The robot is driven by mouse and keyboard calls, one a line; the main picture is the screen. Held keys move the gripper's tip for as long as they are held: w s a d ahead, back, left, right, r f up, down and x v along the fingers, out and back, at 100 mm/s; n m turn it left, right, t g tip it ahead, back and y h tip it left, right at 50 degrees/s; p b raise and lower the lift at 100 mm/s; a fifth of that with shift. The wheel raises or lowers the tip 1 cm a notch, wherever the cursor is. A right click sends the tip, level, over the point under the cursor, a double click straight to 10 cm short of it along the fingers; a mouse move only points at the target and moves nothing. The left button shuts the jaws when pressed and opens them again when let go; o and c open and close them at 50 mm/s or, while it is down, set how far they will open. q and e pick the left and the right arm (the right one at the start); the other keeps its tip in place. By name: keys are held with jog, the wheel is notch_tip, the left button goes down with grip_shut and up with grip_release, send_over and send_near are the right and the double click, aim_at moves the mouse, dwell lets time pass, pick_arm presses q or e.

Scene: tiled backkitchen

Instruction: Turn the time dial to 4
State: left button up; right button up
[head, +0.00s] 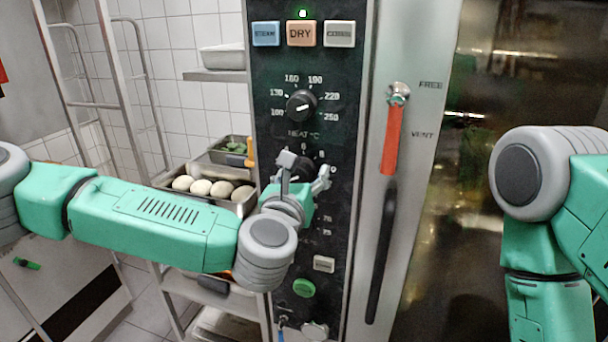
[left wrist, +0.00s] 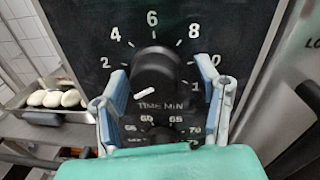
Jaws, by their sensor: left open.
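The time dial (left wrist: 158,72) is a black knob on the dark control panel, labelled TIME MIN, with 2, 4, 6, 8 and further numbers around it. Its white pointer mark sits at the lower left, below the 2. In the head view the time dial (head: 303,168) is mostly hidden behind my left gripper (head: 305,172). In the left wrist view my left gripper (left wrist: 163,84) is open, with one blue-padded finger on each side of the dial. I cannot tell whether either finger touches it. My right gripper is out of view.
The heat dial (head: 301,105) is just above, and a green button (head: 304,288) is below. A red handle (head: 391,140) stands to the right. Trays with white round items (head: 200,187) are on a rack to the left. My right arm is at the right edge.

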pick_arm(q)
jog(key=shift+a, duration=0.3)
jog(key=shift+c, duration=1.1)
jog(key=shift+a, duration=0.1)
jog(key=c, duration=0.8)
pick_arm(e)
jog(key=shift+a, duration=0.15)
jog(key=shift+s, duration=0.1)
